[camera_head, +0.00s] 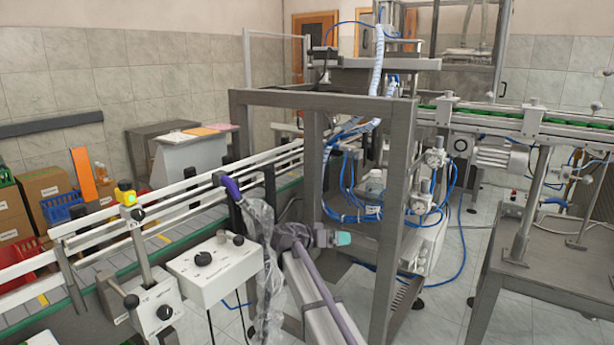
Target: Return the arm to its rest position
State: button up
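My arm stands in the lower middle of the head view, with purple and grey links and clear wrinkled plastic wrapping around part of it. What appears to be my gripper (342,238) is a small grey end with a teal tip. It points right, in front of the dark grey machine frame (402,190). Its fingers are too small to tell open from shut, and I see nothing clearly held in it.
A white control box (205,268) with black knobs is close on the left, beside the conveyor with white guard rails (150,215). Blue hoses (350,215) hang inside the machine frame. A grey metal table (560,285) stands right. Tiled floor shows between the frame and table.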

jog(key=s+d+f+n+g+y, duration=0.2)
jog(key=s+d+f+y, duration=0.15)
jog(key=s, duration=0.95)
jog(key=s+d+f+n+g+y, duration=0.25)
jog(key=s+f+y, duration=0.2)
jog(key=s, duration=0.85)
jog(key=s+d+f+n+g+y, duration=0.25)
jog(key=s+f+y, duration=0.2)
jog(key=s, duration=0.95)
notch_tip(320, 180, up, 14)
jog(key=w+p, duration=0.1)
jog(key=p, duration=1.2)
jog(key=shift+w+d+f+m, duration=0.25)
jog(key=shift+w+d+m, duration=0.05)
